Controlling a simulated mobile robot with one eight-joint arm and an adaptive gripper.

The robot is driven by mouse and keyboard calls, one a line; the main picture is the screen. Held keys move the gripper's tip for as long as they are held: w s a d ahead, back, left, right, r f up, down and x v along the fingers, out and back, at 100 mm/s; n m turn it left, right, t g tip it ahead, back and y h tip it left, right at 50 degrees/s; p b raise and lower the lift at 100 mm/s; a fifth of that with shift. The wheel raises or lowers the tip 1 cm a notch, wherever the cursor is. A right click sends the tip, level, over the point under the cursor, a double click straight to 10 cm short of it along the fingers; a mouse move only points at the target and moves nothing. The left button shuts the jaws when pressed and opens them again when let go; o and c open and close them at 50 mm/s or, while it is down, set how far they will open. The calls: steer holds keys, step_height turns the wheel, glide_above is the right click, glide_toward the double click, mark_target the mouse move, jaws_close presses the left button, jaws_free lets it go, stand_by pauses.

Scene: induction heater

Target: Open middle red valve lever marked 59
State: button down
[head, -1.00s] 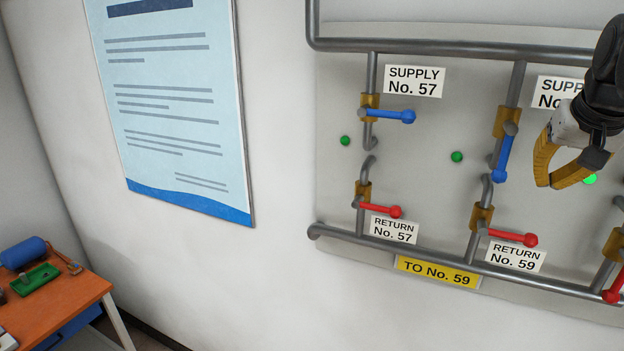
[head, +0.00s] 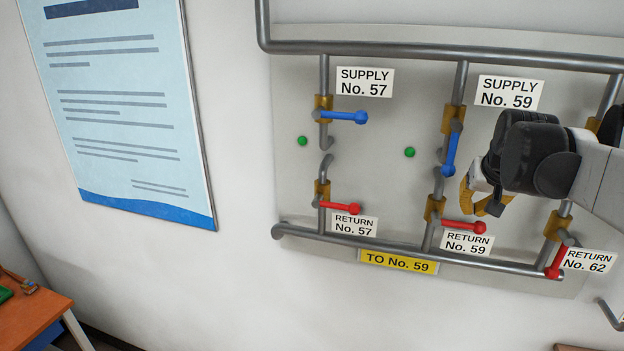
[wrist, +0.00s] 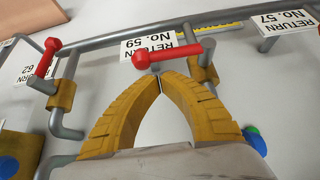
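The red lever of Return No. 59 (head: 464,226) lies roughly horizontal, pointing right from its brass valve (head: 434,208), just above its white label (head: 467,243). My gripper (head: 473,209) is close above this lever in the head view. In the wrist view, my yellow fingers (wrist: 160,84) meet at the tips, shut and empty. The same red lever (wrist: 180,56) appears upside down just beyond the fingertips there. Whether they touch is unclear. My wrist and arm cover part of the board to the right of the No. 59 line.
The red lever of Return No. 57 (head: 340,207) is horizontal at left; the Return No. 62 lever (head: 556,262) hangs downward at right. The blue Supply No. 59 lever (head: 451,152) points down near my gripper. Grey pipes (head: 400,247) cross the board. A desk (head: 38,318) stands lower left.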

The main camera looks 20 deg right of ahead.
steer(key=shift+s+a+f, duration=0.1)
steer(key=shift+s+f, duration=0.1)
steer(key=shift+f, duration=0.35)
steer(key=shift+f, duration=0.1)
